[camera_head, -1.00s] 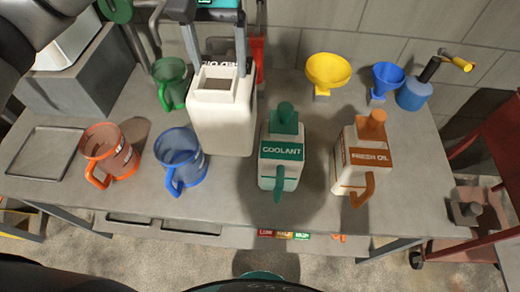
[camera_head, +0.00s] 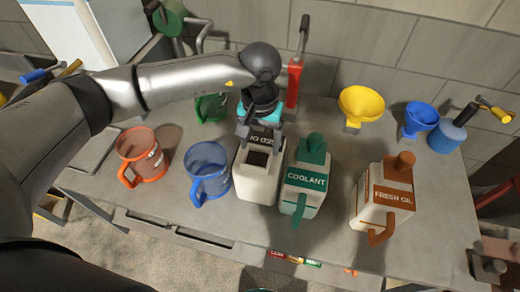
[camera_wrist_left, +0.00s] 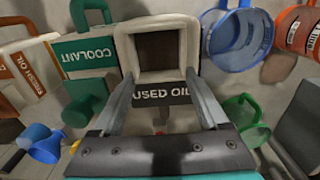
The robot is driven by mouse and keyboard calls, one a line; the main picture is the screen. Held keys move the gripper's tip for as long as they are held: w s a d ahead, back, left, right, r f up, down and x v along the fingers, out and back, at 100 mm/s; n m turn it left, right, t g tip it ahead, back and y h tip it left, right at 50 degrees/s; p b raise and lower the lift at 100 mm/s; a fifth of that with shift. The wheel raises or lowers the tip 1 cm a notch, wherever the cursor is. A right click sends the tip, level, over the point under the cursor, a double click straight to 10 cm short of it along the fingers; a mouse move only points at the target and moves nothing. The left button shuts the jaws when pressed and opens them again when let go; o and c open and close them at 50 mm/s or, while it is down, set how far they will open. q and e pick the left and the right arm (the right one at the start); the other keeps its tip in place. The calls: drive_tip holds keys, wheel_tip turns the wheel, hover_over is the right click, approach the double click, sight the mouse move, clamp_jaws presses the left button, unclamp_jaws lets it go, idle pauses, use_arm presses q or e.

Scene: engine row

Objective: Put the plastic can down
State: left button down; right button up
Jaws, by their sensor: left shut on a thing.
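The white plastic can (camera_head: 258,182), labelled USED OIL, stands upright between a blue jug and the COOLANT can. Its square open top also shows in the left wrist view (camera_wrist_left: 158,27), with the dark label (camera_wrist_left: 160,96) between my fingers. My left gripper (camera_head: 259,138) is shut on the can's upper back part from above. The can's base is at or very near the workbench top (camera_head: 240,230); whether it touches is hard to tell. My right gripper is out of view.
The COOLANT can (camera_head: 304,180) stands close on the right, the blue jug (camera_head: 209,172) close on the left. An orange jug (camera_head: 143,157), green jug (camera_head: 211,107), FRESH OIL can (camera_head: 383,200), yellow funnel (camera_head: 361,103) and blue funnel (camera_head: 420,117) share the bench.

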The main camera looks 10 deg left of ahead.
sight(260, 152)
use_arm(q)
drive_tip(key=shift+f, duration=1.95)
drive_tip(key=shift+c, duration=1.8)
unclamp_jaws()
drive_tip(key=shift+f, duration=0.15)
drive_tip(key=o, duration=0.4)
drive_tip(key=shift+c, duration=0.2)
